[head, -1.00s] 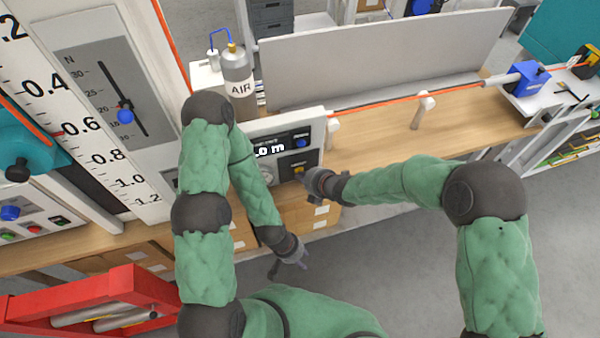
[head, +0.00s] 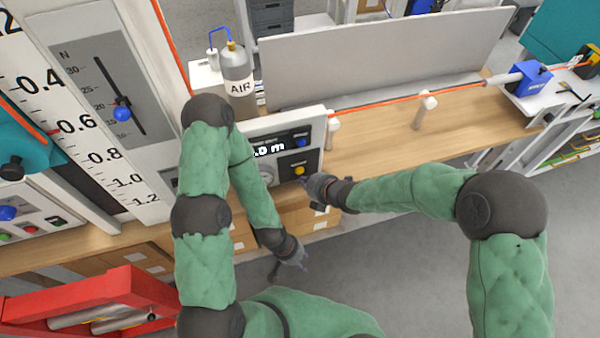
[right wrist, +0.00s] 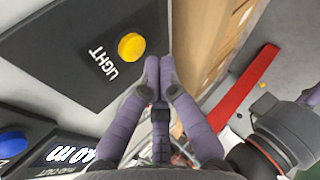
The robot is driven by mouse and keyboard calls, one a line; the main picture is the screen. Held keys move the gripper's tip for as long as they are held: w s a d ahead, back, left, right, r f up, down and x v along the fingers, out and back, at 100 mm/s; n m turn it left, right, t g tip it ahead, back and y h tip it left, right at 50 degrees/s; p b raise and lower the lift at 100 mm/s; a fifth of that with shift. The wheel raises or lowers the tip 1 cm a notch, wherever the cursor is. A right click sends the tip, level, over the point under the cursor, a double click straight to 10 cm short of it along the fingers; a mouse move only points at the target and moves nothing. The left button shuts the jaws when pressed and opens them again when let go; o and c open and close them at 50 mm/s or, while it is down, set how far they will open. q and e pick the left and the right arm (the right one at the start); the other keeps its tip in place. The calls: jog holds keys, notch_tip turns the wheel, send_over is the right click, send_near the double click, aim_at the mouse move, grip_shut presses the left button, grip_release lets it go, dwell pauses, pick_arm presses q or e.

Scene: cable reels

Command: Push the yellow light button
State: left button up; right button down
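The yellow light button (head: 299,170) is on the dark panel at the front right of the white instrument box in the head view. In the right wrist view the round yellow button (right wrist: 131,46) sits beside the printed word LIGHT. My right gripper (head: 305,181) is just below and right of the button in the head view. In the right wrist view its fingertips (right wrist: 160,64) are together and empty, to the right of the button, with a visible gap from it. My left gripper (head: 296,264) hangs low in front of the bench; its fingers are too small to judge.
The white instrument box (head: 318,122) has a lit display and a blue button (right wrist: 12,144). An AIR bottle (head: 238,75) stands behind it. An orange cord (head: 400,98) runs right along the bench. A red rack (head: 80,300) is at lower left.

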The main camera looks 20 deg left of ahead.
jog(key=shift+s+d+b, duration=0.35)
jog(key=shift+s+d, duration=0.35)
jog(key=shift+s, duration=0.3)
jog(key=shift+s+d+b, duration=0.35)
jog(key=shift+s+d, duration=0.35)
jog(key=shift+s, duration=0.3)
